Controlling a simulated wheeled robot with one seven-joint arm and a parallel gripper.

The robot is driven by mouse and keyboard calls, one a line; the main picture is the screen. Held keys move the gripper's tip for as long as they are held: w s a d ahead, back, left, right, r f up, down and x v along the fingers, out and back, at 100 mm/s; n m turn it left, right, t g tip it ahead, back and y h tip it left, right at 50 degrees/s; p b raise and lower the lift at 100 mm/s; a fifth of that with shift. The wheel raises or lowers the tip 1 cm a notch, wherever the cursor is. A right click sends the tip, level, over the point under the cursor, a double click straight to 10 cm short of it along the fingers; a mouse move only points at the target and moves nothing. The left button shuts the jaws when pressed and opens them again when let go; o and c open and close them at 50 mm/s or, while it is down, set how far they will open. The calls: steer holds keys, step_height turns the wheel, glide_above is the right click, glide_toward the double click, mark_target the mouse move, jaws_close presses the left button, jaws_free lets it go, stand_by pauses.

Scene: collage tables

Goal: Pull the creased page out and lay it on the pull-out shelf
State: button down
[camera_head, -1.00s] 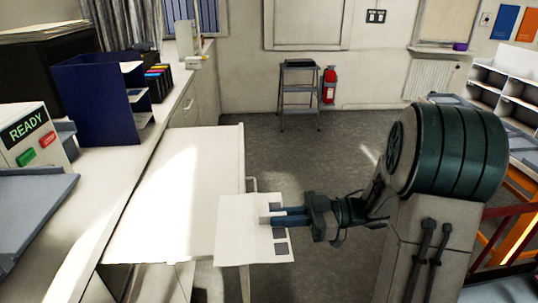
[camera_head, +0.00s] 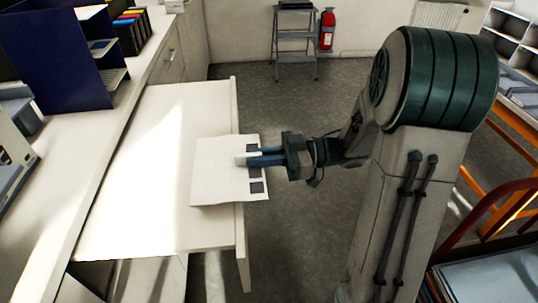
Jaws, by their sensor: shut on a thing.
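A white page (camera_head: 215,180) with dark squares along its right side is in my gripper (camera_head: 248,158). The blue fingers are shut on its right part. Most of the page is over the right part of the white pull-out shelf (camera_head: 150,215), and its right edge reaches past the shelf's front edge. I cannot tell whether the page touches the shelf or hangs just above it. No crease shows clearly at this size.
A dark blue holder (camera_head: 55,55) and several colored cartridges (camera_head: 131,32) stand on the counter (camera_head: 50,165) at left. A step stool (camera_head: 295,45) and a fire extinguisher (camera_head: 327,30) stand at the back. An orange-framed rack (camera_head: 515,125) is at right. Most of the shelf is bare.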

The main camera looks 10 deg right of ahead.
steer(key=a+f+b, duration=0.2)
steer(key=shift+a+f, duration=0.35)
steer(key=shift+f, duration=0.05)
steer(key=shift+f+b, duration=0.4)
steer(key=shift+f, duration=0.5)
steer(key=c, duration=1.4)
jaws_free()
steer(key=shift+c, duration=0.2)
steer(key=shift+d, duration=0.1)
glide_toward(248, 168)
steer(key=d+f, duration=0.1)
steer(key=d, duration=0.1)
steer(key=w+d+f, duration=0.1)
steer(key=d+f, duration=0.1)
steer(key=shift+w+f, duration=0.1)
steer(key=shift+w, duration=0.1)
